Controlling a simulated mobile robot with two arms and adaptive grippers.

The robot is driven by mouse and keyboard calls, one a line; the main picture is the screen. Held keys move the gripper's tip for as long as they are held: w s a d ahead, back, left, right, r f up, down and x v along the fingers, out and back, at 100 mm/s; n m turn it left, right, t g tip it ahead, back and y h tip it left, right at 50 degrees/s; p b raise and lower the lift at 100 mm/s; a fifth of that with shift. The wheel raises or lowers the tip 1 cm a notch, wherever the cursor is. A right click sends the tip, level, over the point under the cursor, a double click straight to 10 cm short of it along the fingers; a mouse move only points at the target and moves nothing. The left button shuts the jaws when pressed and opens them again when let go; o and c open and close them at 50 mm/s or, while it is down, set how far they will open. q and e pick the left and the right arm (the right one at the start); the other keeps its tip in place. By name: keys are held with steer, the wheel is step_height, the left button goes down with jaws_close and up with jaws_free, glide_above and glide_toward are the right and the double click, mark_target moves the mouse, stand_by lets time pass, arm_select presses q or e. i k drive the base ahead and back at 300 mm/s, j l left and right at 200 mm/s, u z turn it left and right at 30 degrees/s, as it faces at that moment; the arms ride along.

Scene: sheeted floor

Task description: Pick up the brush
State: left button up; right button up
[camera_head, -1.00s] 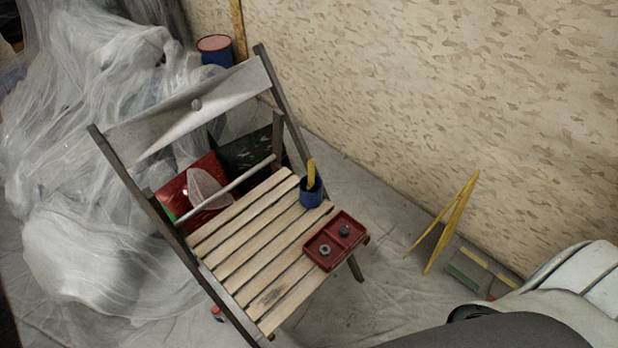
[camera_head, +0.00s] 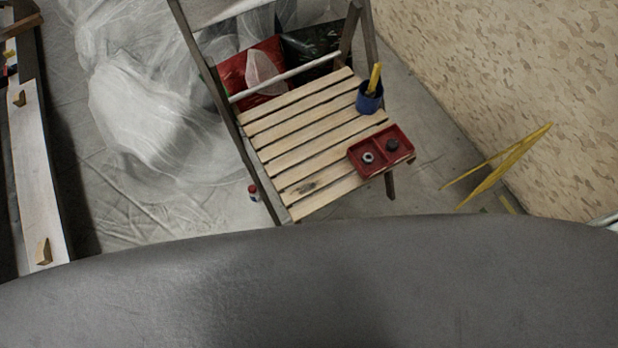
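A yellow handle (camera_head: 375,76), perhaps the brush, stands up out of a small dark blue cup (camera_head: 369,100). Its lower end is hidden inside the cup, so I cannot tell for certain what it is. The cup stands at the back right of the slatted seat of a wooden folding chair (camera_head: 278,151). Neither of my grippers is in view.
A red two-part tray (camera_head: 365,171) with small round items lies on the seat's right edge. A yellow folding stand (camera_head: 506,166) stands by the patterned wall (camera_head: 530,60). Plastic sheeting (camera_head: 150,120) covers things at left. A plank structure (camera_head: 36,170) stands far left.

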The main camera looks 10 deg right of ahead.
mark_target(370, 94)
steer(key=l+u, duration=0.1)
steer(key=u, duration=0.4)
steer(key=l+u, duration=0.25)
steer(key=l, duration=0.35)
steer(key=l+u, duration=0.25)
steer(key=l, duration=0.4)
steer(key=k+l+u, duration=0.1)
steer(key=l+u, duration=0.2)
steer(key=l, duration=0.25)
